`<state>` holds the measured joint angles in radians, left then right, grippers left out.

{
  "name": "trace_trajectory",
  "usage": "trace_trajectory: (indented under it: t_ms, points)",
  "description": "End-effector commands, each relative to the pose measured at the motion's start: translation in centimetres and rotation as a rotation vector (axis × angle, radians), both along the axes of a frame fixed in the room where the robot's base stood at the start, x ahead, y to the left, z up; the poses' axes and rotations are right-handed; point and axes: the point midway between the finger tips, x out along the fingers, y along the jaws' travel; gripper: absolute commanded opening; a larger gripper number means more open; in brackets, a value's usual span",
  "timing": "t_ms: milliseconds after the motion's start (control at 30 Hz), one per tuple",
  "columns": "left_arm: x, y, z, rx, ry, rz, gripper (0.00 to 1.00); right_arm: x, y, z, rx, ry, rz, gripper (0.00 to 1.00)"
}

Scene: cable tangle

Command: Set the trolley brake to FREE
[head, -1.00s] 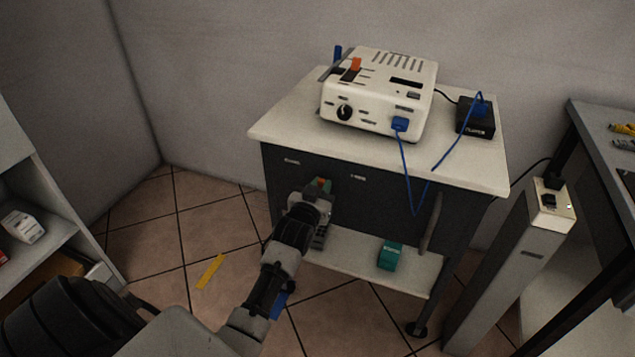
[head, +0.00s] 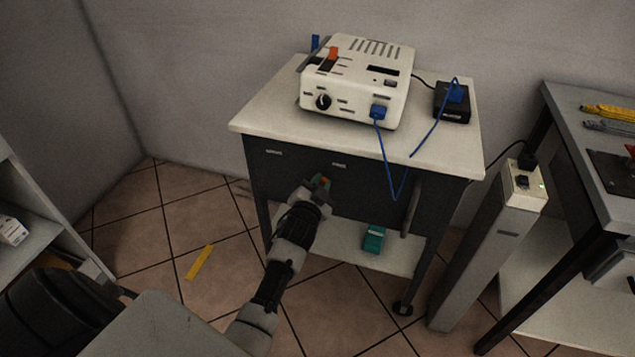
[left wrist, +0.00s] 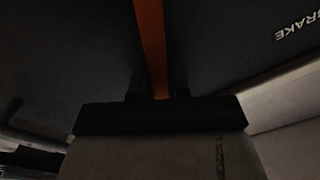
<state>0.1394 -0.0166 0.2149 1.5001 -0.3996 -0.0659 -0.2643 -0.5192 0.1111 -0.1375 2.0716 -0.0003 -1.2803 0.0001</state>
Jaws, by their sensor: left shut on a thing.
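The trolley (head: 250,118) has a pale top and a dark front panel. My left gripper (head: 321,184) is at that front panel, below the small right-hand label (head: 339,165). It is shut on an orange lever; a bit of orange shows at its tip in the head view. In the left wrist view the orange lever (left wrist: 150,40) runs up from between the fingers (left wrist: 155,88). The word BRAKE (left wrist: 296,25) is on the dark panel at upper right there. The lever's setting cannot be read. My right gripper is not in view.
A white device (head: 345,100) with a blue cable (head: 392,185) hanging over the front and a black box (head: 451,105) stand on the trolley. A teal box (head: 374,238) lies on its lower shelf. A grey post (head: 480,255) and workbench stand right. Yellow tape (head: 199,262) marks the floor.

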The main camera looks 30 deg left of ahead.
Motion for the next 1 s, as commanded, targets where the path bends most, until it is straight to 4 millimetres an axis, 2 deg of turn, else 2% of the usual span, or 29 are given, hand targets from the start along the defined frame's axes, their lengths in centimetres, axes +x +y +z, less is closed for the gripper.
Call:
trace_trajectory:
  t_ms: [400,433,567,867,1000]
  points:
    - [0.0,-0.1,-0.1,0.013,0.004,-0.002,0.0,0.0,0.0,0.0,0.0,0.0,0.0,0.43]
    - [0.0,-0.1,-0.1,0.012,0.004,-0.002,0.21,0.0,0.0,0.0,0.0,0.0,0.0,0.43]
    - [0.0,-0.1,-0.1,0.012,0.003,-0.001,0.41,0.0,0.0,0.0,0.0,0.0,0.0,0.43]
    - [-0.1,-0.1,-0.1,0.009,0.003,-0.001,0.43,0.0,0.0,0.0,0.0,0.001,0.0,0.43]
    - [-1.3,-0.4,-0.1,0.008,0.005,0.0,0.43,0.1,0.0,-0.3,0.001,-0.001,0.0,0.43]
